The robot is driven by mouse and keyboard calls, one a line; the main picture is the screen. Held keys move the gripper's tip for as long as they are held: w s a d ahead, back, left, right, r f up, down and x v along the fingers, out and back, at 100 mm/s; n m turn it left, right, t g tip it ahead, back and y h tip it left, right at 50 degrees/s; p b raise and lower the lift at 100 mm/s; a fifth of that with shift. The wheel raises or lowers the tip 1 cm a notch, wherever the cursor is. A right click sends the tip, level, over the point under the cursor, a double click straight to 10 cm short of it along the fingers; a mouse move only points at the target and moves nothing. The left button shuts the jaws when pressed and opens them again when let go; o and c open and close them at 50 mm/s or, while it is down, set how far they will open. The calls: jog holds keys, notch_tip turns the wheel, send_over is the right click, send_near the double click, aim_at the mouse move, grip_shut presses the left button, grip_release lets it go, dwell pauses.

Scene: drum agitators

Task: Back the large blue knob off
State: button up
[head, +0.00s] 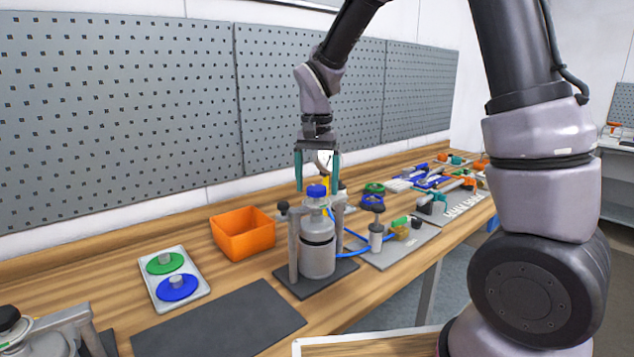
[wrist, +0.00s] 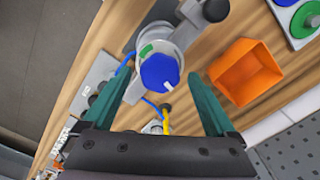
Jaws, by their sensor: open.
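The large blue knob (head: 316,191) sits on top of a grey drum (head: 318,255) held upright in a metal stand. In the wrist view the knob (wrist: 160,72) shows as a round blue cap with a small white mark near its lower edge. My gripper (head: 317,187) points down over the drum, its two teal fingers open and empty. In the wrist view the fingertips (wrist: 161,76) lie to either side of the knob, with a visible gap on each side. I cannot tell whether the tips reach down to the knob's height.
An orange bin (head: 243,232) stands left of the drum. A pale tray (head: 174,278) with a green and a blue disc lies further left, near a dark mat (head: 220,322). A blue hose (head: 352,243) and a small cylinder (head: 376,235) are close on the right.

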jog(key=c, duration=1.4)
jog(key=shift+n, duration=0.3)
jog(key=n, duration=1.2)
jog(key=shift+s+f, duration=0.1)
jog(key=o, duration=1.4)
jog(key=shift+a, duration=0.1)
